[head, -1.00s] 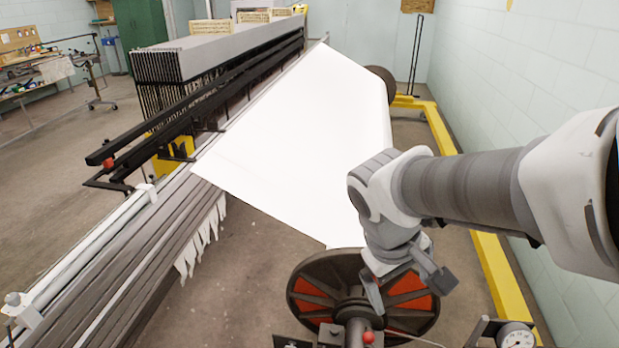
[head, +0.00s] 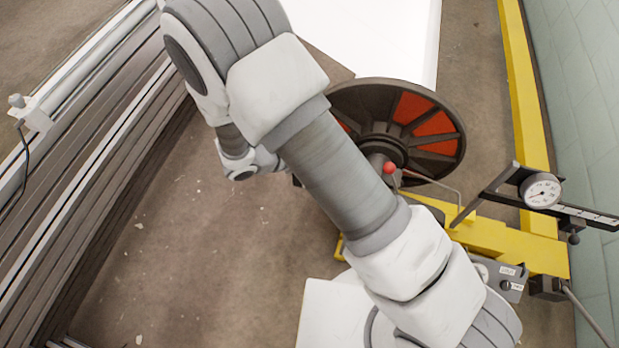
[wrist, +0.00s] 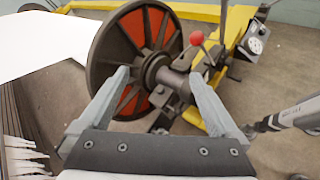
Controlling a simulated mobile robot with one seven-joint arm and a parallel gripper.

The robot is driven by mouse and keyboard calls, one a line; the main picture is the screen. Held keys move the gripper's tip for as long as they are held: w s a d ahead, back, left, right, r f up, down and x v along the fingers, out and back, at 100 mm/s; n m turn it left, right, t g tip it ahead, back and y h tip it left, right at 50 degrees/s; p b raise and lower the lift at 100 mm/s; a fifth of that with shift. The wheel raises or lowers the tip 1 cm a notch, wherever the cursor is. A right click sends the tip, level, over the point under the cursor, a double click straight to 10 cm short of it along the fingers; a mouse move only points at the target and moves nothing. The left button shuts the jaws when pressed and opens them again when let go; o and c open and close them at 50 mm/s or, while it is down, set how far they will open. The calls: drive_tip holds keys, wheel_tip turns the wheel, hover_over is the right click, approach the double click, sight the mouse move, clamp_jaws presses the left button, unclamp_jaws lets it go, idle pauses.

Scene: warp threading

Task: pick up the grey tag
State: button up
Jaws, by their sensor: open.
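I cannot make out a grey tag in either view. My gripper (wrist: 160,82) is open and empty in the wrist view, its two grey fingers spread apart. Beyond the fingers are the dark reel (wrist: 108,50) with red-orange panels, its hub and shaft, and a lever with a red ball knob (wrist: 197,38). In the head view my arm crosses the middle and hides part of the reel (head: 445,155); the fingertips cannot be made out there.
A yellow frame (head: 520,80) runs along the right wall, with a dial gauge (head: 541,191) and a labelled box (head: 505,283) near it. White cloth (head: 390,35) spreads above the reel. Long loom beams (head: 90,160) lie on the left. Bare floor (head: 200,260) lies between.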

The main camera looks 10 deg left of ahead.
drive_tip(key=s+a+f+n+t+y+b, duration=0.25)
drive_tip(key=f+n, duration=0.25)
drive_tip(key=f, duration=0.4)
drive_tip(key=s+a+f+n+t+y+b, duration=0.1)
drive_tip(key=s+a+f+n+t+y, duration=0.2)
drive_tip(key=f, duration=0.7)
drive_tip(key=s+a+f+n+t+y+b, duration=0.1)
drive_tip(key=s+a+f+n+y, duration=0.15)
drive_tip(key=f+n, duration=0.5)
drive_tip(key=w+d+f+b, duration=0.1)
drive_tip(key=w+f+b, duration=0.1)
drive_tip(key=w, duration=0.6)
drive_tip(key=w+d+f+m+b, duration=0.1)
drive_tip(key=w+f, duration=0.3)
drive_tip(key=w, duration=0.4)
drive_tip(key=shift+w+f+b, duration=0.25)
drive_tip(key=shift+f+b, duration=0.05)
drive_tip(key=shift+b, duration=0.5)
drive_tip(key=shift+m, duration=0.25)
drive_tip(key=c, duration=1.4)
